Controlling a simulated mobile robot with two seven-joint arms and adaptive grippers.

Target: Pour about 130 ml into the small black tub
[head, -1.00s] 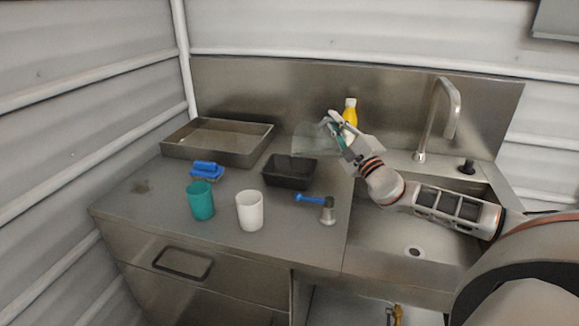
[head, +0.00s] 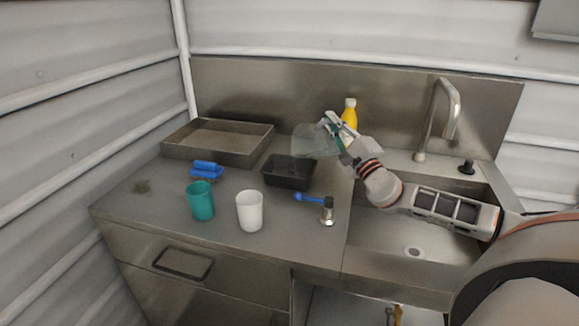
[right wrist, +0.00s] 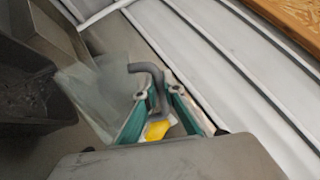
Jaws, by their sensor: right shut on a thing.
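The small black tub (head: 288,173) stands on the steel counter, left of the sink. My right gripper (head: 336,130) is shut on a clear, see-through jug (head: 308,142), and holds it tipped to the left above the tub's back right part. In the right wrist view the green-padded fingers (right wrist: 160,110) close around the jug's grey handle (right wrist: 150,72). The jug's clear wall (right wrist: 92,88) leans toward the black tub (right wrist: 62,112) at the left. A mottled dark patch shows inside the tub; I cannot tell the amount. No stream is clear. My left gripper is out of view.
A teal cup (head: 201,202) and a white cup (head: 250,211) stand in front. A blue brush (head: 206,172), steel tray (head: 222,155) and blue-handled tool (head: 326,208) lie around. A yellow bottle (head: 349,112) stands behind the gripper. The faucet (head: 447,105) is at right.

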